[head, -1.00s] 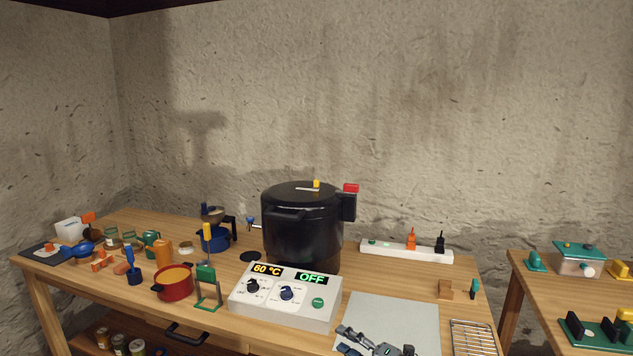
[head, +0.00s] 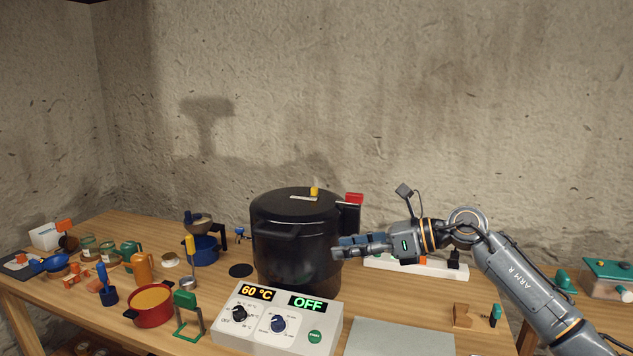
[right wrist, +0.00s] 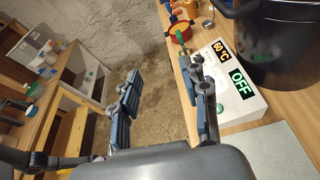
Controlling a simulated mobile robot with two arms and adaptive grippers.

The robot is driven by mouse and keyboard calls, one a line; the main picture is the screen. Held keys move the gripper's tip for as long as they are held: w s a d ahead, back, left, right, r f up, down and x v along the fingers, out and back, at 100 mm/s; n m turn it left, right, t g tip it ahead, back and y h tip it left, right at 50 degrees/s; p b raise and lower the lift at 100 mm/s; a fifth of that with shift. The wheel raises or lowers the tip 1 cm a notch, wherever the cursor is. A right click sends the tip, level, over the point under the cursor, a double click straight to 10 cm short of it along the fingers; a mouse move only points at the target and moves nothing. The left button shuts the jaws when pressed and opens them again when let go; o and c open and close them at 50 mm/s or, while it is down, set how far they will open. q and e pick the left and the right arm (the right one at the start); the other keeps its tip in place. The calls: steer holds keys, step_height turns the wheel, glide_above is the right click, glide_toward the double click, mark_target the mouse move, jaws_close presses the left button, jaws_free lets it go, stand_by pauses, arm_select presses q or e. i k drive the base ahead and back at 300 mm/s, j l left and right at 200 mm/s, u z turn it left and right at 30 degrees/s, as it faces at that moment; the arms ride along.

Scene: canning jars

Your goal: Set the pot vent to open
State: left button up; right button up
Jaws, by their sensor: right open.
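A large black pot (head: 290,240) with a dark lid stands on the wooden table in the head view. A yellow knob (head: 314,191) sits on top of the lid, beside a small pale label. A red piece (head: 354,198) tops the handle on the pot's right side. My right gripper (head: 340,247) is at the right side of the pot, below the rim, pointing left; whether it touches the pot I cannot tell. In the right wrist view its fingers (right wrist: 163,100) are spread apart with nothing between them. My left gripper is not in view.
A white control box (head: 270,340) showing 60 °C and OFF stands in front of the pot. A red pot (head: 150,315) and green stand (head: 190,320) are to its left. A white power strip (head: 378,263) lies behind my right arm. A grey mat (head: 400,338) is bare.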

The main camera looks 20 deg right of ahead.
mark_target(314, 191)
steer(key=i+l, duration=0.25)
steer(key=i, duration=0.15)
steer(key=i+l, duration=0.25)
steer(key=i, duration=0.2)
steer(key=i+l, duration=0.25)
steer(key=i, duration=0.15)
